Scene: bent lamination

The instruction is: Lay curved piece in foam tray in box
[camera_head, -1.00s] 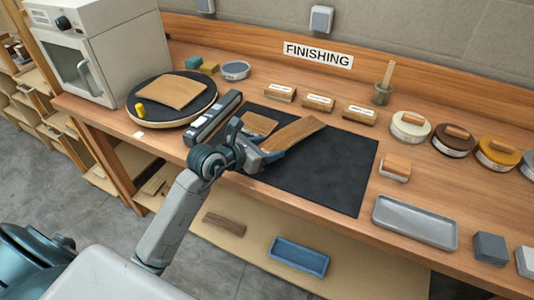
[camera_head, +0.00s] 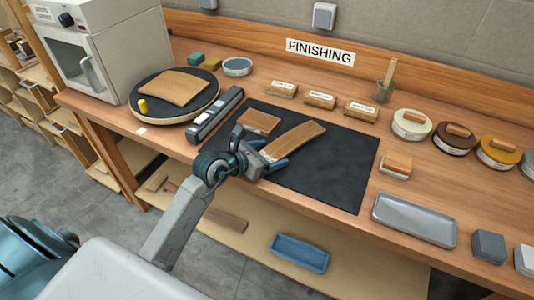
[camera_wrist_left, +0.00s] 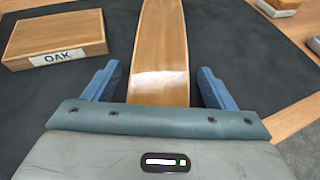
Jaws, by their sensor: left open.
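A long, curved strip of light wood (camera_head: 295,138) lies on the black mat (camera_head: 325,178). My left gripper (camera_head: 267,154) is open at the strip's near end. In the left wrist view the strip (camera_wrist_left: 162,45) runs between the open fingers (camera_wrist_left: 158,86), with a gap on each side. My right gripper is not in view.
A wooden block marked OAK (camera_wrist_left: 55,35) lies left of the strip. A dark long tool (camera_head: 215,115) lies beside the mat. A grey tray (camera_head: 415,220) stands on the right, with several round tins behind it. A blue tray (camera_head: 299,253) is on the lower shelf. The mat's right part is clear.

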